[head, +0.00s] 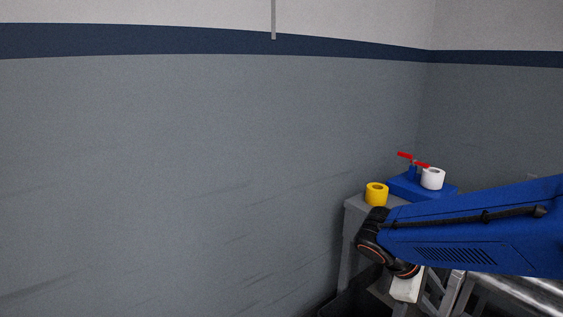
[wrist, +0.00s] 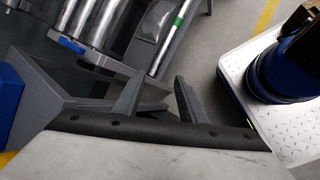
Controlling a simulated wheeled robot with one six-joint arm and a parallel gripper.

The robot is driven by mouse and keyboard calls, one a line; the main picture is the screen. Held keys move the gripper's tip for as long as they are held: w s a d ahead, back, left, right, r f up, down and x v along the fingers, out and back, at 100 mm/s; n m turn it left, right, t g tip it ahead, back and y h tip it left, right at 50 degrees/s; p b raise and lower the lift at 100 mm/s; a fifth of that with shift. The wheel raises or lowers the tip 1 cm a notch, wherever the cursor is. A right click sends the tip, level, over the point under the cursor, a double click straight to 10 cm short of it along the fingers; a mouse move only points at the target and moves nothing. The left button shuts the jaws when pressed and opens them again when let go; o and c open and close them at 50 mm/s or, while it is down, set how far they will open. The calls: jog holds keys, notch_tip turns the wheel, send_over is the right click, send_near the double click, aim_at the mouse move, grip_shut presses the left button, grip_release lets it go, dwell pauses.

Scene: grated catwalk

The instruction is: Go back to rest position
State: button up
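My gripper (wrist: 160,88) shows in the wrist view with its two dark fingers apart and nothing between them. The fingers point over metal rollers and grey floor. In the head view my blue arm reaches in from the right and bends down at its black joint. The pale gripper body shows below that joint, and its fingers cannot be made out there.
A grey stand (head: 356,207) by the wall holds a yellow roll (head: 376,194), a blue block (head: 408,189) with a red handle (head: 405,155), and a white roll (head: 432,178). Metal rollers (wrist: 100,22) lie close by. The grey wall (head: 170,170) fills the left.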

jog(key=s+a+r+m+t+y, duration=0.3)
jog(key=s+a+m+y, duration=0.3)
jog(key=s+m+y, duration=0.2)
jog(key=shift+s+a+r+m+t, duration=0.2)
jog(key=shift+s+r+m+t, duration=0.1)
jog(key=shift+s+m+t, duration=0.55)
jog(key=shift+w, duration=0.1)
dwell(1.4)
